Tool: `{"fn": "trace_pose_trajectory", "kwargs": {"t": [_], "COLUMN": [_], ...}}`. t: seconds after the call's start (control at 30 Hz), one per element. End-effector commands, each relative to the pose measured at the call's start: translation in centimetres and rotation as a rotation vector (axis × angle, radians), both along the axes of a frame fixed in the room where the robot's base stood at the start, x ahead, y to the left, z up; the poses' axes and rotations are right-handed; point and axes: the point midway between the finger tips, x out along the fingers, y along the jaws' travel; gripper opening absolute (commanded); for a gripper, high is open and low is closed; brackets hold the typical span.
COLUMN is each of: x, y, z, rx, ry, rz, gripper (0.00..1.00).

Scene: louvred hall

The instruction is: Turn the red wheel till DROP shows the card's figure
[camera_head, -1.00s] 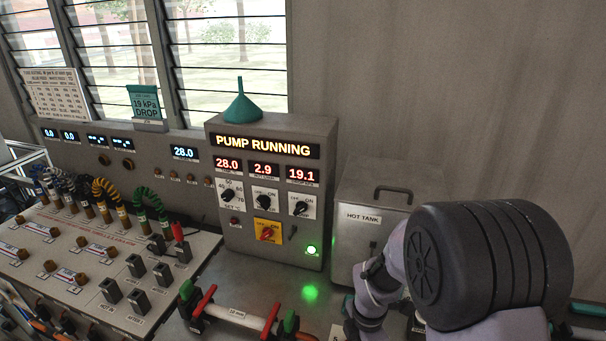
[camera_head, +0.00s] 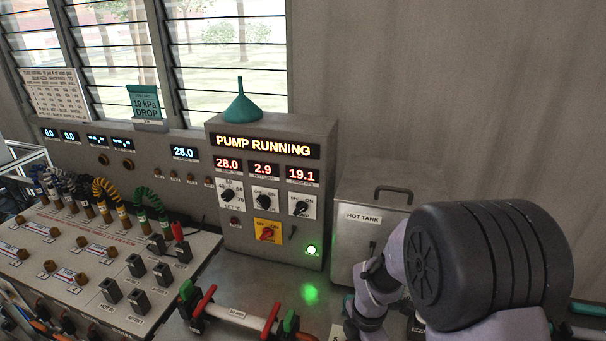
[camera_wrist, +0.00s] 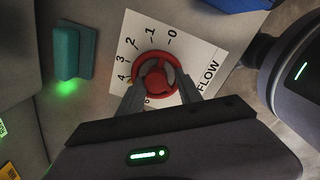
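The red wheel (camera_wrist: 156,74) shows in the wrist view on a white FLOW plate (camera_wrist: 200,52) with a number scale. My gripper (camera_wrist: 159,82) has one finger on each side of the wheel; the tips appear to touch its rim. A small yellow mark shows at the rim near the 4. In the head view the card (camera_head: 144,103) reads 19 kPa DROP. The right red display (camera_head: 302,174), labelled for the drop, reads 19.1. The wheel is hidden there behind my arm.
The panel (camera_head: 266,140) reads PUMP RUNNING, with 28.0 and 2.9 on the other red displays and a lit green lamp (camera_head: 311,249). A HOT TANK box (camera_head: 362,217) stands beside it. A teal block (camera_wrist: 70,52) lies near the wheel plate.

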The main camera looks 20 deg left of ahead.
Motion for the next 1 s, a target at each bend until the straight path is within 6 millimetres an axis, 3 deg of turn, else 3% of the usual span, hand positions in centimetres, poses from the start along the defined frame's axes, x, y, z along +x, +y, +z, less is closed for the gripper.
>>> {"fn": "trace_pose_trajectory", "kwargs": {"t": [0.03, 0.13, 0.57, 1.0], "x": [-0.9, -0.9, -0.9, -1.0], "y": [-0.2, -0.2, -0.3, -0.3], "z": [-1.8, -1.8, -1.4, 6.0], "rx": [-0.008, -0.008, -0.009, -0.007], "ry": [0.024, 0.024, 0.025, 0.020], "rz": [0.005, 0.005, 0.005, 0.004], "gripper": [0.50, 0.67, 0.67, 0.67]}}
